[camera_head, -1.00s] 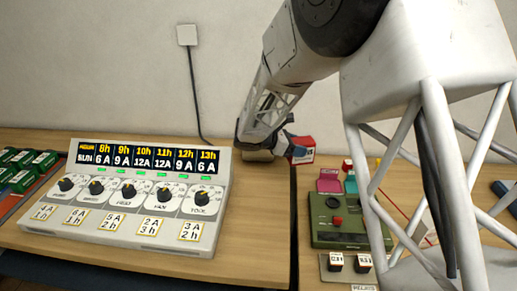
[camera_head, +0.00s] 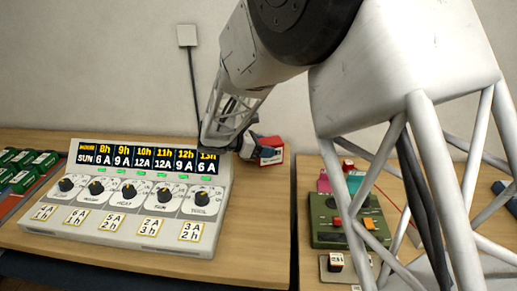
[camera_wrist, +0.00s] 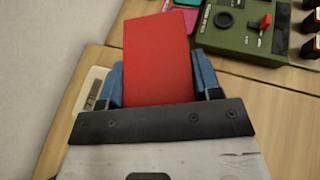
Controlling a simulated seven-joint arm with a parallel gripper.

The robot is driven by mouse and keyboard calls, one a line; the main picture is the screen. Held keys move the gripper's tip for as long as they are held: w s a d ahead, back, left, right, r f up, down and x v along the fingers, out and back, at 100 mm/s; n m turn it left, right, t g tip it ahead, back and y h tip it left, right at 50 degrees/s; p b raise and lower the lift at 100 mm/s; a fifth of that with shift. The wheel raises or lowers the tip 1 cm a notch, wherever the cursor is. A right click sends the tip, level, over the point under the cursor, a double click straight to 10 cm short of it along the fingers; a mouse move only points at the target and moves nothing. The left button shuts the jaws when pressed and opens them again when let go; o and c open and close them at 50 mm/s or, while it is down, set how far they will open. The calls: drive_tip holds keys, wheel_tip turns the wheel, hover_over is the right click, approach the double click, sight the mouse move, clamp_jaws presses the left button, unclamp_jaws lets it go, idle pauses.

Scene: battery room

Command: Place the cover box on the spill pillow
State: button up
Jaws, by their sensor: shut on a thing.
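A red box with a white side, which I take as the cover box (camera_head: 270,152), is in my gripper (camera_head: 255,146) behind the right end of the console. In the wrist view the box's plain red face (camera_wrist: 158,58) sits between the two blue fingers of my gripper (camera_wrist: 161,82). My gripper is shut on it. I cannot make out the spill pillow for sure. A pale item with a dark strip (camera_wrist: 91,92) lies on the table to the left of the fingers in the wrist view, partly hidden by my gripper.
A large white console (camera_head: 137,208) with dials and a lit display fills the left table. A green device (camera_head: 337,235) with red controls stands on the right table, beside pink and teal pieces. Green blocks (camera_head: 25,170) lie at far left. Bare wood shows right of the console.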

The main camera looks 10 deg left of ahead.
drive_tip(key=w+a, duration=0.2)
drive_tip(key=w, duration=0.5)
drive_tip(key=w+a+f, duration=0.1)
drive_tip(key=w+a, duration=0.2)
drive_tip(key=w, duration=0.5)
drive_tip(key=shift+w+f, duration=0.15)
drive_tip(key=shift+f, duration=0.1)
drive_tip(key=shift+f, duration=1.75)
drive_tip(key=o, duration=1)
drive_tip(key=shift+f, duration=0.15)
drive_tip(key=shift+r, duration=0.2)
